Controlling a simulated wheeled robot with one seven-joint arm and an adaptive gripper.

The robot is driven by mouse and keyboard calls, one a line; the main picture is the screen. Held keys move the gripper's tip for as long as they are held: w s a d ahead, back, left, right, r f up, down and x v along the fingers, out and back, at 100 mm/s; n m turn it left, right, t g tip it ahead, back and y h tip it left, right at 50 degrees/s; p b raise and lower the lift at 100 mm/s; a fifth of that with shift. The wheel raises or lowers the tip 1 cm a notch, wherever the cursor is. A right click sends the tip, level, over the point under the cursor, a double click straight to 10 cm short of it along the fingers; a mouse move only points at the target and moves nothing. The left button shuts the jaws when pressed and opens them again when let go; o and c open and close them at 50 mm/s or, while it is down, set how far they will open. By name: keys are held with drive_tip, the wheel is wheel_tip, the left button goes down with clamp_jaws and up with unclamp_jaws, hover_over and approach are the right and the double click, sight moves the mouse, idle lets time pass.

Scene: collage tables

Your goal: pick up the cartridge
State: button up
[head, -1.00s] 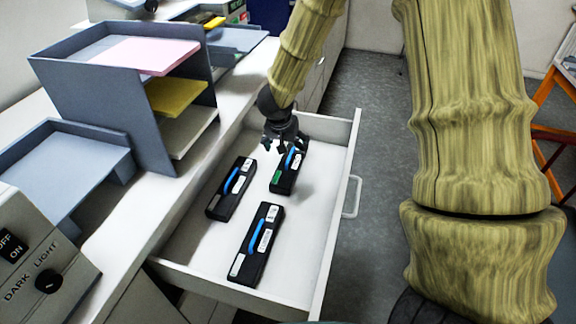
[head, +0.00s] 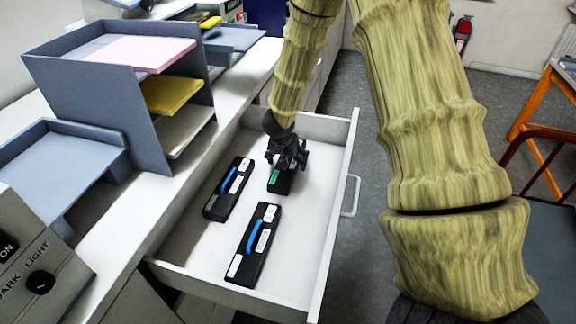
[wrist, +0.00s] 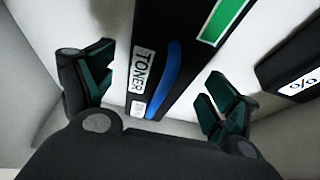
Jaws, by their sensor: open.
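Three black toner cartridges with blue handles lie in the open drawer. The far cartridge (head: 279,184) has a green label and is mostly hidden under my gripper in the head view. In the wrist view this cartridge (wrist: 190,60) lies between the spread fingers, with its blue handle and a TONER label showing. My gripper (head: 287,160) is open, pointing down over it; its fingertips in the wrist view (wrist: 160,92) are on either side, apart from it. The left cartridge (head: 227,190) and the near cartridge (head: 252,245) lie clear of my gripper.
The drawer (head: 318,225) has raised walls around the cartridges and a handle (head: 350,196) on its right front. A grey paper tray stack (head: 95,105) stands on the counter to the left. A control box (head: 35,260) sits at the lower left.

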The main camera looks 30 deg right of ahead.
drive_tip(key=shift+w+d+f, duration=0.1)
drive_tip(key=shift+f, duration=0.15)
drive_tip(key=c, duration=1.2)
drive_tip(key=shift+c, duration=1.3)
drive_tip(key=shift+r, duration=0.1)
drive_tip(key=shift+r, duration=0.1)
